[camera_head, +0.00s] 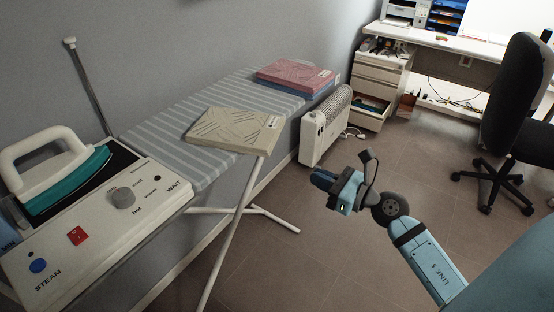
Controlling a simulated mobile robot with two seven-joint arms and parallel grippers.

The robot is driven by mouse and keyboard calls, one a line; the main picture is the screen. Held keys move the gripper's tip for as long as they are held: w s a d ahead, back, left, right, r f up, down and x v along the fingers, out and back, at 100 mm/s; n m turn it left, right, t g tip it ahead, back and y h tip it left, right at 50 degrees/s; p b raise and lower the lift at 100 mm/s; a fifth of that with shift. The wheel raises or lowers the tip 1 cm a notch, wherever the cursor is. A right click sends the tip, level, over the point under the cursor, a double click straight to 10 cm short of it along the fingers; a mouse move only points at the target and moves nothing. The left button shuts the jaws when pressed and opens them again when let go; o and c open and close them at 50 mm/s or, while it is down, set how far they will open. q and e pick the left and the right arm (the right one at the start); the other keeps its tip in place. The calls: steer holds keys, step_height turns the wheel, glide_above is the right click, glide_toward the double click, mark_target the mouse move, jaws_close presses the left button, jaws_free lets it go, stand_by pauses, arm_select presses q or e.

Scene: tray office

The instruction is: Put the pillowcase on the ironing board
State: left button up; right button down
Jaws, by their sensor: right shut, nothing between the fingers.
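The ironing board (163,142) has a grey-and-white striped cover and runs from the near left to the back along the wall. A flat beige folded cloth with line drawings (225,128), which looks like the pillowcase, lies on it near the middle. Its front edge reaches out past the board's front edge. My right gripper (322,181) is shut and empty over the floor, to the right of the board and apart from the cloth. My left gripper is not in view.
A pink folded cloth (295,73) lies on a blue one (312,93) at the board's far end. A steam iron (62,175) stands on its station at the near left. A white heater (325,126) stands behind my gripper. A desk (446,42) and chair (515,95) are at back right.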

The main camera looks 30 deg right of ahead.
glide_toward(257, 150)
steer(key=w, duration=0.2)
steer(key=w+f, duration=0.1)
steer(key=w, duration=0.1)
steer(key=shift+a+f, duration=0.15)
steer(key=shift+w+a, duration=0.2)
steer(key=shift+w, duration=0.25)
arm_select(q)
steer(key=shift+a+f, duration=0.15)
arm_select(e)
steer(key=shift+w+a+p, duration=0.1)
steer(key=shift+w+p, duration=0.2)
steer(key=shift+p, duration=0.05)
steer(key=p+x, duration=0.1)
steer(key=x, duration=0.2)
steer(key=shift+w+a+r+p, duration=0.1)
steer(key=shift+w+r+p, duration=0.05)
steer(key=shift+r+p, duration=0.25)
steer(key=shift+f+x, duration=0.25)
steer(key=shift+x, duration=0.8)
steer(key=shift+w, duration=0.1)
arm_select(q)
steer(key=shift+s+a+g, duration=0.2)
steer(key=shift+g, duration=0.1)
arm_select(e)
steer(key=shift+f, duration=0.1)
